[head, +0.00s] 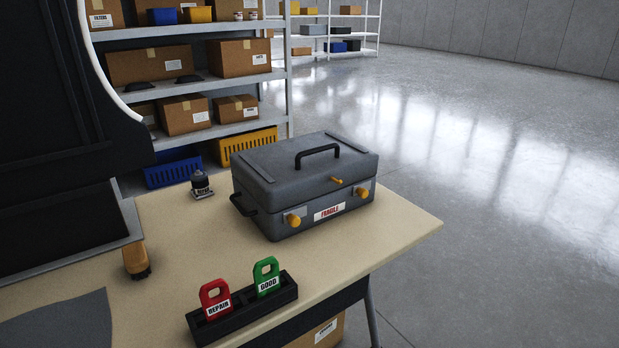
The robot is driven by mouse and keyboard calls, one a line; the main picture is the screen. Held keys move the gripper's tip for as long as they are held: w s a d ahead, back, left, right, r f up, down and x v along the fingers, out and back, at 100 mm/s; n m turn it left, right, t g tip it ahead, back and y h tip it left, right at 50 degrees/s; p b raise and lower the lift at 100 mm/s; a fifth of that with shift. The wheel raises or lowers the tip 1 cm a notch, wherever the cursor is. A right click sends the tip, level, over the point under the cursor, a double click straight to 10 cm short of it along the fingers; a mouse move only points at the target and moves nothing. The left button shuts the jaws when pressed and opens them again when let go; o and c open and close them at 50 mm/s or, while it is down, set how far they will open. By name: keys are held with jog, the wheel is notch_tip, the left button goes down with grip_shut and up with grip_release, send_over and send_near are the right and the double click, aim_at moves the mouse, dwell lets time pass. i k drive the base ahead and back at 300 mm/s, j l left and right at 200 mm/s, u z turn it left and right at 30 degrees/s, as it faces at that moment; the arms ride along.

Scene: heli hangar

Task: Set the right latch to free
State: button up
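A closed grey case (305,170) stands on the table, with a black carrying handle on its lid and a "FRAGILE" label on its front. The right latch (362,192) is a yellow knob on a light plate at the right of the case's front. A matching left latch (294,220) sits at the left of the front. A small yellow lever (337,181) sticks out between them, near the lid seam. The knobs are too small to tell their settings. My gripper is not in view.
The case stands on a tan table (180,235). In front of it, a black rack (242,308) holds a red "REPAIR" tag (215,298) and a green "GOOD" tag (266,276). Shelves (290,75) stand behind.

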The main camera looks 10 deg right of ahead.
aim_at(362, 193)
jog(key=l+z, duration=0.15)
jog(key=z, duration=0.2)
jog(key=i+l+z, duration=0.1)
jog(key=z, duration=0.25)
jog(key=i+l+z, duration=0.1)
jog(key=z, duration=0.25)
jog(key=i, duration=0.05)
